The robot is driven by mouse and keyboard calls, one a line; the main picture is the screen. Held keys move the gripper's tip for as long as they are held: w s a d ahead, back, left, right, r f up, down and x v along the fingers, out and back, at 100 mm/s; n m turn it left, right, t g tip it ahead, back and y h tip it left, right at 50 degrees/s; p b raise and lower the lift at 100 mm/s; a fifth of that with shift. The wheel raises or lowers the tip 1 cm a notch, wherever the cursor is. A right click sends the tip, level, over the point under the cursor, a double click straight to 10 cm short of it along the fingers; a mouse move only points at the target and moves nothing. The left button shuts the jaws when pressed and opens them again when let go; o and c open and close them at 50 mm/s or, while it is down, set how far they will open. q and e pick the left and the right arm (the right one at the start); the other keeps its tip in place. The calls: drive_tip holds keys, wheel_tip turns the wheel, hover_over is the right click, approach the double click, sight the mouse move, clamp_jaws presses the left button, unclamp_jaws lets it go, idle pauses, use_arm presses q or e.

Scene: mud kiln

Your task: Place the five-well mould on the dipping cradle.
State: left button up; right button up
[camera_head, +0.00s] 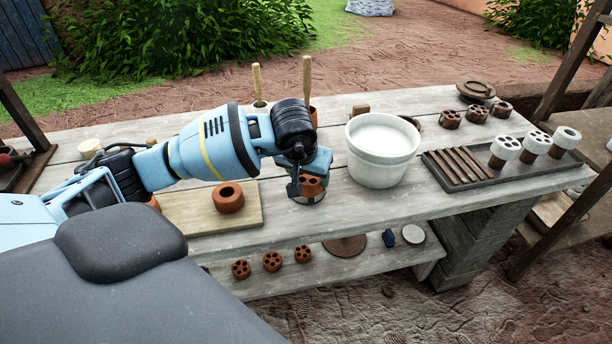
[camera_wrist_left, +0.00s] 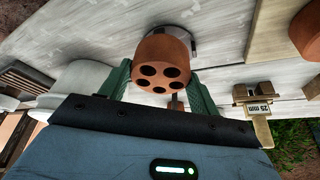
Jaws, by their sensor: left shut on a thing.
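My left gripper (camera_head: 308,184) is shut on a terracotta mould (camera_head: 312,186) near the front edge of the table, left of the white bucket. In the left wrist view, the mould (camera_wrist_left: 162,72) sits between the green fingers of the gripper (camera_wrist_left: 160,88), its face with several round holes toward the camera. A round grey piece (camera_head: 309,199), likely the dipping cradle, lies right under the mould and is mostly covered by it. It also shows behind the mould in the left wrist view (camera_wrist_left: 188,42). I cannot tell whether they touch. My right gripper is out of view.
The white bucket (camera_head: 382,150) of pale liquid stands close on the right. A dark tray (camera_head: 487,183) with slats and white-topped moulds lies farther right. A wooden board (camera_head: 190,213) carries a terracotta ring (camera_head: 228,197) on the left. Small moulds (camera_head: 272,261) lie on the lower shelf.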

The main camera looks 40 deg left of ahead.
sight(307, 177)
use_arm(q)
drive_tip(key=shift+w+a, duration=0.75)
drive_tip(key=shift+w, duration=0.1)
drive_tip(key=shift+w+a+f, duration=0.1)
drive_tip(key=shift+w+a, duration=0.15)
drive_tip(key=shift+f, duration=1.75)
drive_tip(key=shift+f, duration=0.1)
drive_tip(key=shift+f, duration=0.1)
drive_tip(key=o, duration=1.1)
